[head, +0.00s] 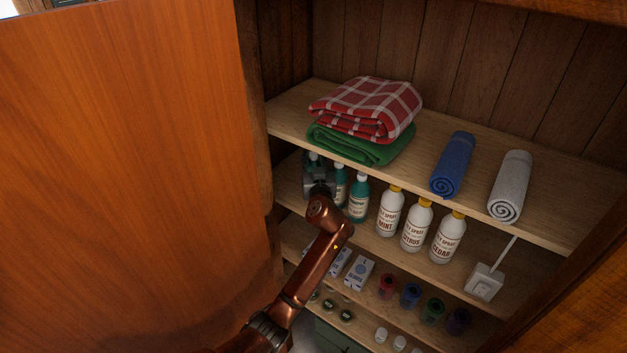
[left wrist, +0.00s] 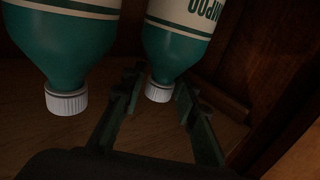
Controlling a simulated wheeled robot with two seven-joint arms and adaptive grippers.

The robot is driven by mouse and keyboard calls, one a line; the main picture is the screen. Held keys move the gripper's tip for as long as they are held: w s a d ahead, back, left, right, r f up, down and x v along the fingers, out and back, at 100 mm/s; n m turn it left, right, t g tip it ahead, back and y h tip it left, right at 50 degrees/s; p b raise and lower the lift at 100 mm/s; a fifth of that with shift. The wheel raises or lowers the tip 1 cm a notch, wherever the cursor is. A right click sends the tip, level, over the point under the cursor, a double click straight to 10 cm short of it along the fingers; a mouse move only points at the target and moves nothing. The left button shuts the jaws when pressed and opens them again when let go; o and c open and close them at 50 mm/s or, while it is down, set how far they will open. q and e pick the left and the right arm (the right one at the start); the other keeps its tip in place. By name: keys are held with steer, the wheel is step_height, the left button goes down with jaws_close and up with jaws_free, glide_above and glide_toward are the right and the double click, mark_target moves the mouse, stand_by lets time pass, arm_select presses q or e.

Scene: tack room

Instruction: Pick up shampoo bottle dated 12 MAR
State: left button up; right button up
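Teal shampoo bottles with white caps stand on the middle shelf in the head view. One bottle (head: 357,197) is plain to see, another bottle (head: 340,180) is just left of it, and a leftmost bottle (head: 314,157) is mostly hidden by my left gripper (head: 317,178). In the left wrist view the bottles appear upside down. There the open fingers of my left gripper (left wrist: 160,88) lie on either side of one bottle's cap (left wrist: 158,93), with a small gap visible. A second bottle (left wrist: 67,50) is beside it. No date is readable. My right gripper is not in view.
White spray bottles (head: 416,226) with yellow caps stand to the right. Folded blankets (head: 365,115) and rolled towels (head: 452,165) lie on the shelf above. Boxes (head: 358,272) and jars (head: 410,295) are below. The cabinet's open door (head: 130,170) fills the left.

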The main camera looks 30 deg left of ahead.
arm_select(q)
jaws_close()
steer(key=shift+r, duration=0.1)
stand_by(0.5)
